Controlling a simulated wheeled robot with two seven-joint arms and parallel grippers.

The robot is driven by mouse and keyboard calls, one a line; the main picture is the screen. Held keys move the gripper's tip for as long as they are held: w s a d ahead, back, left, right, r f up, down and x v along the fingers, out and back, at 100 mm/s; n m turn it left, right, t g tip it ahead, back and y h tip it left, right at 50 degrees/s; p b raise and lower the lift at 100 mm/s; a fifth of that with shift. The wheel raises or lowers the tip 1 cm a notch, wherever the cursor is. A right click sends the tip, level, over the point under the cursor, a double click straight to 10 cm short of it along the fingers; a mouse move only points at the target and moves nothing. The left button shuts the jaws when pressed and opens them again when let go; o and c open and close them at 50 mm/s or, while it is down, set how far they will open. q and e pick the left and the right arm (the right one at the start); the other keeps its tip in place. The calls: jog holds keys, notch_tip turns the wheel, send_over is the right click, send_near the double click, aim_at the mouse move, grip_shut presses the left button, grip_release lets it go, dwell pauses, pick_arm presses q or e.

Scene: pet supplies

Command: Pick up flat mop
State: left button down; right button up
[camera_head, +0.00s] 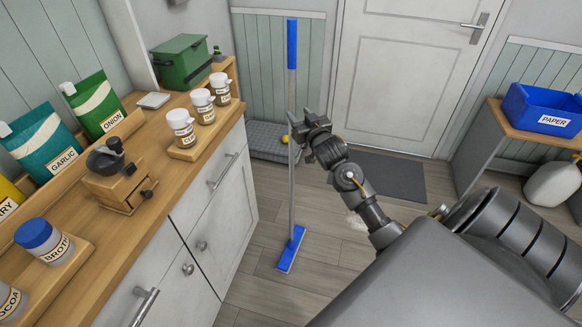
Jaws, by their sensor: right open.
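The flat mop (292,190) stands upright on the wooden floor in the middle of the head view. It has a blue grip at the top, a thin grey pole and a flat blue head on the floor. My right gripper (299,127) is at the pole's mid-height, with its fingers pointing left towards the pole. It is open. The fingers overlap the pole in the picture, and I cannot tell whether the pole lies between them. My left gripper is not in view.
A wooden counter (150,215) with jars, bags, a grinder and a green box (182,62) runs along the left. A grey pet bed (268,140) lies behind the mop. A grey mat (388,177) lies before the white door (395,75). A blue paper bin (543,108) stands right.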

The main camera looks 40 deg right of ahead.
aim_at(293, 107)
jog(key=shift+p+x, duration=0.7)
jog(key=shift+x, duration=2.5)
jog(key=shift+a+f, duration=0.1)
jog(key=c, duration=0.8)
grip_shut()
jog(key=shift+r, duration=0.25)
